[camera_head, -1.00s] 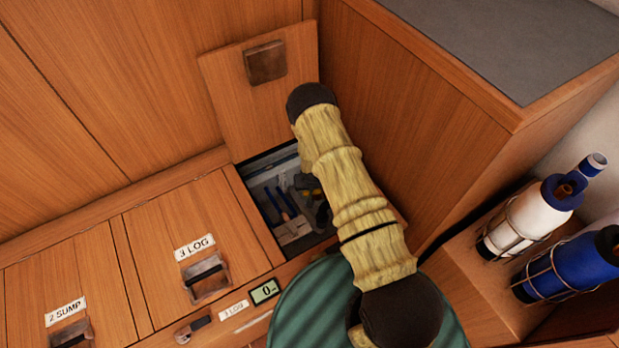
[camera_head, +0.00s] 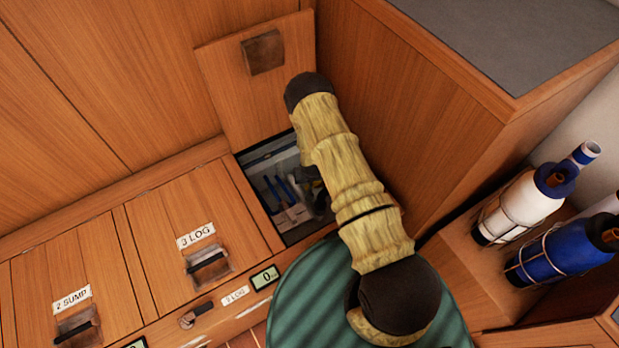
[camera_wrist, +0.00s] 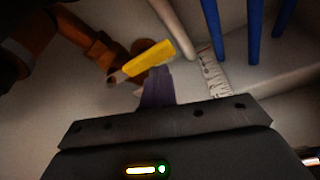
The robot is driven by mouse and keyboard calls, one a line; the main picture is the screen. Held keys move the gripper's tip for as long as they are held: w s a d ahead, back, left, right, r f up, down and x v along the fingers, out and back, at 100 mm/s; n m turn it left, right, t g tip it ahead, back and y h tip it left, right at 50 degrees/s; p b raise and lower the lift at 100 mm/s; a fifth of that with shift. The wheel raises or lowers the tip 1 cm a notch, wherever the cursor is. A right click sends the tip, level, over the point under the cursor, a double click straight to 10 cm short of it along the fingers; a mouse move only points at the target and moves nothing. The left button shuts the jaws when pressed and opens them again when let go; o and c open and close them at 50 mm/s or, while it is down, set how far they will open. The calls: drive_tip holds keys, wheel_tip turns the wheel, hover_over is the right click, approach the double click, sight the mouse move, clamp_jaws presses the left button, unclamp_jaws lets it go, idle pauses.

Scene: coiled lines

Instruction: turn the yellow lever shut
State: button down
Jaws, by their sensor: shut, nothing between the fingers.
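The yellow lever (camera_wrist: 150,60) shows in the wrist view on a copper-brown valve fitting (camera_wrist: 103,55). It slants from lower left to upper right. My gripper (camera_wrist: 156,74) is shut and empty. Its dark fingertips are right by the lever's lower side, overlapping it in the picture; I cannot tell whether they touch. In the head view my arm reaches down into the open compartment (camera_head: 270,160) and hides the lever and most of the gripper.
Blue hoses (camera_wrist: 252,30) and a white label strip (camera_wrist: 211,70) lie right of the lever. The compartment's raised lid (camera_head: 255,95) stands behind my arm, with a wooden cabinet wall (camera_head: 410,120) close on the right. Closed hatches (camera_head: 200,230) lie left.

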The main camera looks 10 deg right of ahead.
drive_tip(key=shift+s, duration=0.1)
drive_tip(key=d+p+v, duration=0.1)
drive_tip(key=p+v, duration=0.7)
drive_tip(key=v, duration=0.2)
drive_tip(key=shift+p, duration=0.35)
drive_tip(key=shift+w, duration=0.3)
drive_tip(key=shift+d+f, duration=0.1)
